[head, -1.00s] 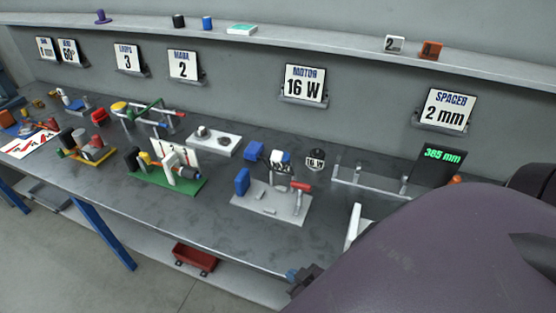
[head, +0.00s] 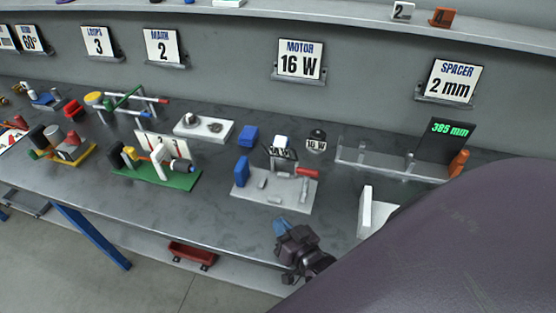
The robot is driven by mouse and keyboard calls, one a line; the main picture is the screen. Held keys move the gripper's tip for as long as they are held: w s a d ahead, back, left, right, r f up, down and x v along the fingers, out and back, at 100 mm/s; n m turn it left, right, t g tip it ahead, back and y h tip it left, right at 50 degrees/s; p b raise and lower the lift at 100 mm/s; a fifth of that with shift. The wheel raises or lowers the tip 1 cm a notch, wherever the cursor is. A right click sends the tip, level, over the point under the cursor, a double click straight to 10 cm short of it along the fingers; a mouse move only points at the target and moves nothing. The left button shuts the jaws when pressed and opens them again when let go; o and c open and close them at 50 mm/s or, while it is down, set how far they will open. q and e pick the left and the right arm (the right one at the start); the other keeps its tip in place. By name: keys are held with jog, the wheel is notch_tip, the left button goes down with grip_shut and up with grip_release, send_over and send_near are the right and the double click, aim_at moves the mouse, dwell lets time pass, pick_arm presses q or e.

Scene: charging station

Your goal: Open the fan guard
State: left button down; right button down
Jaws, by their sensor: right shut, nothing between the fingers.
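No part is plainly marked as the fan guard, and I cannot tell for certain which one it is. Nearest my right gripper is a light grey base plate (head: 246,199). My right gripper (head: 281,227) has blue fingertips and is shut and empty. It is at the bench's front edge, in front of the plate and apart from it in the picture. My left gripper is out of view.
A white upright panel (head: 365,210) stands right of the plate, partly hidden by my purple arm. A green base (head: 180,181) stands left. Bare bench lies between the bases.

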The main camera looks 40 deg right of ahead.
jog(key=w+a+r+m+t+h+b, duration=0.25)
jog(key=w+m+t+h, duration=0.2)
jog(key=m, duration=0.25)
jog(key=m+g+h+b, duration=0.1)
jog(key=m+g+h, duration=0.5)
jog(key=m+h, duration=1)
send_near(277, 147)
jog(key=w+d+r, duration=0.1)
jog(key=w+d+r+m+y, duration=0.1)
jog(key=d+r, duration=0.1)
jog(key=w+d+r+m, duration=0.1)
jog(key=shift+d+r+y, duration=0.15)
jog(key=shift+d+y, duration=0.1)
jog(key=shift+y, duration=0.1)
jog(key=shift+w+d+r, duration=0.15)
jog(key=shift+d, duration=0.1)
jog(key=shift+r, duration=0.1)
jog(key=shift+x, duration=3.3)
jog(key=shift+f, duration=0.2)
